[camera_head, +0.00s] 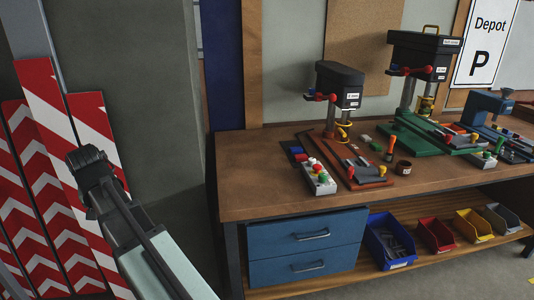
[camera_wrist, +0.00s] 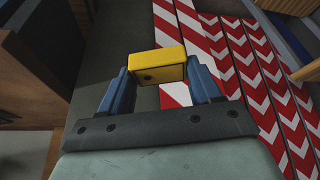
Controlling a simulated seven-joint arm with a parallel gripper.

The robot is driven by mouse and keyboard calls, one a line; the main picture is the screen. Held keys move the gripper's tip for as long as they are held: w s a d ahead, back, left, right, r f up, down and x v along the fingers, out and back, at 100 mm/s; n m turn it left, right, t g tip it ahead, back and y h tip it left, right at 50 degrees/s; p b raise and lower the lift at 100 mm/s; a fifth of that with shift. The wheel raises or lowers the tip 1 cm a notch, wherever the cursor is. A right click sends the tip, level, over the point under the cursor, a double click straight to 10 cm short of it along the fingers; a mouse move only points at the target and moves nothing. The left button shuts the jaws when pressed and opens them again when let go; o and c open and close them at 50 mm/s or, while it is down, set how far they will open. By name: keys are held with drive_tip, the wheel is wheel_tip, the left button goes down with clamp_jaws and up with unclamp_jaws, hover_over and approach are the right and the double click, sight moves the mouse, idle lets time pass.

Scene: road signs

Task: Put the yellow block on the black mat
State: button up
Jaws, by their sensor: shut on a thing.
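The yellow block (camera_wrist: 157,66) sits between the two blue fingers of my gripper (camera_wrist: 160,76) in the wrist view, at their tips. My gripper is shut on it. In the head view my gripper (camera_head: 86,157) is at the left, in front of red-and-white striped boards and well left of the workbench (camera_head: 250,185); the block cannot be made out there. I cannot clearly make out the black mat; a small dark flat patch (camera_head: 291,147) lies near the bench's back left, but I cannot tell whether it is the mat.
A drill press (camera_head: 340,85) stands on the bench, with a larger machine (camera_head: 424,55) to its right. A grey box with coloured buttons (camera_head: 318,178) sits near the front edge. Striped boards (camera_head: 45,120) stand at left. The bench's front left top is bare.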

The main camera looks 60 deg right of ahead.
drive_tip(key=d+r+m+h, duration=0.1)
drive_tip(key=d+r+m, duration=0.15)
drive_tip(key=d, duration=1.65)
wheel_tip(320, 180, up, 15)
drive_tip(key=m, duration=0.1)
hover_over(291, 145)
drive_tip(key=s, duration=0.1)
drive_tip(key=shift+g, duration=0.4)
drive_tip(key=f, duration=1.8)
drive_tip(key=a+f, duration=0.1)
drive_tip(key=f, duration=0.8)
drive_tip(key=shift+f, duration=0.3)
drive_tip(key=shift+f, duration=0.15)
drive_tip(key=o, duration=1.1)
drive_tip(key=shift+o, duration=0.2)
